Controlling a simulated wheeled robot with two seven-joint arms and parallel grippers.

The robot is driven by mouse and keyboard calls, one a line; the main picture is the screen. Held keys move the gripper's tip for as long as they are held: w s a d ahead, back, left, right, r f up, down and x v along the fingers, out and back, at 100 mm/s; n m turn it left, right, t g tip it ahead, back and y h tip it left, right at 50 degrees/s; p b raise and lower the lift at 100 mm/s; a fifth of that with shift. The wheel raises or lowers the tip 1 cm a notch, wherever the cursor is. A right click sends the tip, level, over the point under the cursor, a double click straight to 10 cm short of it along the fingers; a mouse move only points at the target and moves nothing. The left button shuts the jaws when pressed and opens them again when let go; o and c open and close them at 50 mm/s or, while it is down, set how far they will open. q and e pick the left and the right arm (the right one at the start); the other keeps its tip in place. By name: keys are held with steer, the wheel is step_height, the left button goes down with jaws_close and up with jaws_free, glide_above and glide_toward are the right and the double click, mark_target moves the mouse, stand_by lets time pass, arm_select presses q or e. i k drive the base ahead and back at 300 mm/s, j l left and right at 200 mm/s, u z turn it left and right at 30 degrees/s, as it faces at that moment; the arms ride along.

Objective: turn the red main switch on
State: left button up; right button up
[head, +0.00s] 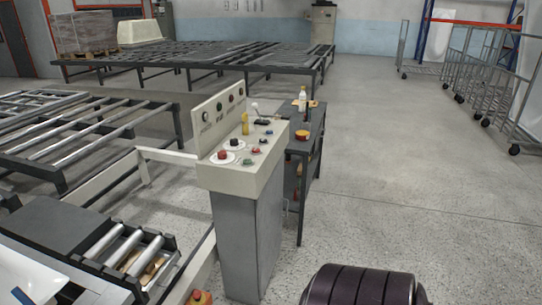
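A pale control console (240,178) on a grey pedestal stands in the middle of the head view. Its sloped top carries several small controls. Neither of my grippers is in view.
A dark side table (313,150) with a bottle (302,99) stands right behind the console. Roller conveyors (75,130) fill the left, and a pale rail (165,156) meets the console. Wire carts (490,75) stand at the far right. The floor (420,180) on the right is clear.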

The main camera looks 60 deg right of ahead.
mark_target(222, 155)
steer(key=z, duration=1.7)
steer(key=i+l, duration=0.15)
steer(key=i, duration=0.25)
steer(key=i+l+u, duration=0.15)
steer(key=i, duration=0.3)
steer(key=i+l, duration=0.15)
steer(key=i, duration=0.25)
steer(key=j+u, duration=0.05)
